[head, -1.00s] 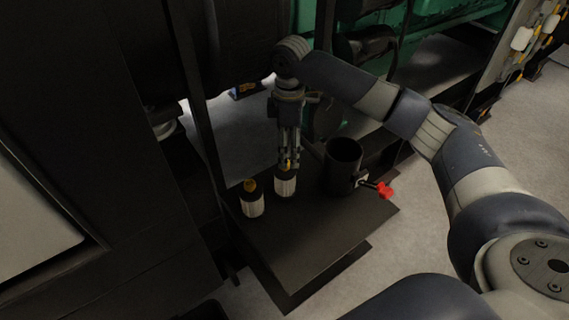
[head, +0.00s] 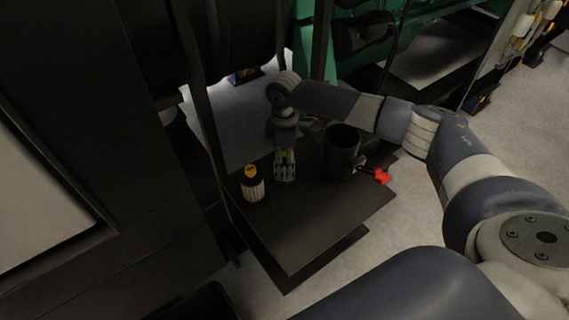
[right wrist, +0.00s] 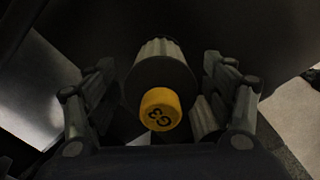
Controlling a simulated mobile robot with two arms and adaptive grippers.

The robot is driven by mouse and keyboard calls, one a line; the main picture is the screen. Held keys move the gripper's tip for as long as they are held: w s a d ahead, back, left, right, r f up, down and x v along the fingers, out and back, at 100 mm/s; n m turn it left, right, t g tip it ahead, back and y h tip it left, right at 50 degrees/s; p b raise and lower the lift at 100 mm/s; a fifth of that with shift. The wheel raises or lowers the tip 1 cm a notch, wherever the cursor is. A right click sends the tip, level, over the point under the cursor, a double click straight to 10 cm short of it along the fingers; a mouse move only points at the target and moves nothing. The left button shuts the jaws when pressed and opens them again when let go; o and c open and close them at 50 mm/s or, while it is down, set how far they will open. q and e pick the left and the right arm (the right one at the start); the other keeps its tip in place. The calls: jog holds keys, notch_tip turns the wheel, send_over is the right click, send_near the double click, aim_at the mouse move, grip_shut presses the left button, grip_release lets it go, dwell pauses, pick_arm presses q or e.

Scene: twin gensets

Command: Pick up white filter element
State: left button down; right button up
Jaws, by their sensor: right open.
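A white pleated filter element with a dark end and a yellow cap (right wrist: 160,108) shows in the right wrist view, between the spread fingers of my right gripper (right wrist: 160,112). Dark marks are on the cap. In the head view my right gripper (head: 285,170) points down at the dark table, and its fingers largely hide this element. The fingers are open, with gaps visible beside the cap. A second white filter element (head: 253,188) with a yellow top stands upright on the table, left of the gripper. My left gripper is not in view.
A black cylindrical container (head: 343,150) stands close to the right of the gripper, with a red handle (head: 381,176) at its side. The front of the dark table (head: 310,225) is bare.

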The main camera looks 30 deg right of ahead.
jog(key=shift+c, duration=0.8)
jog(key=c, duration=0.9)
jog(key=shift+c, duration=0.6)
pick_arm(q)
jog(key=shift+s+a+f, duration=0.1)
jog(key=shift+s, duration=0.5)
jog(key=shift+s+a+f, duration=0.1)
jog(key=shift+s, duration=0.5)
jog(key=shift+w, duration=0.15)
pick_arm(e)
jog(key=shift+r, duration=0.1)
